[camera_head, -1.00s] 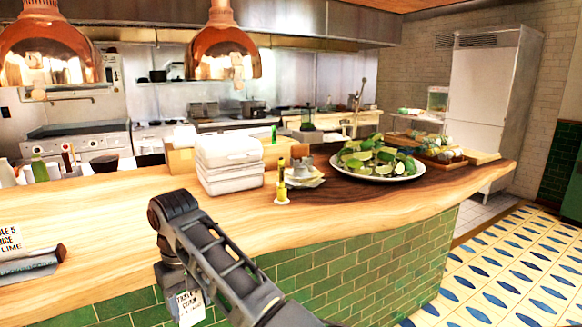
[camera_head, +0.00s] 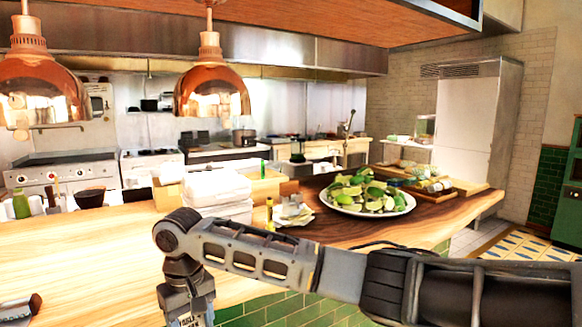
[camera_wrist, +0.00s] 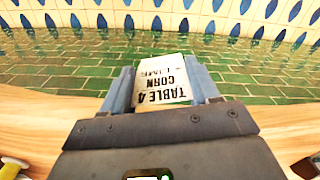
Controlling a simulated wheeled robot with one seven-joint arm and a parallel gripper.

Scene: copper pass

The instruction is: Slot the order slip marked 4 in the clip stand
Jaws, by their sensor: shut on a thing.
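The order slip (camera_wrist: 163,82), white with black print reading "TABLE 4 CORN" and "LIME", shows upside down in the wrist view. My gripper (camera_wrist: 158,72) is shut on it, one finger on each side. In the head view my gripper (camera_head: 188,317) points down at the bottom edge, in front of the counter, with only a little of the slip showing. What looks like the clip stand (camera_head: 20,309), a dark wooden bar, is at the bottom left corner on the counter, mostly cut off. Its slot is not visible.
The wooden counter (camera_head: 100,236) runs across, with green tiles (camera_head: 268,312) on its front. White boxes (camera_head: 215,187), a small yellow bottle (camera_head: 269,213) and a plate of limes (camera_head: 370,202) stand on it. Copper lamps (camera_head: 212,90) hang above. The counter's left part is fairly clear.

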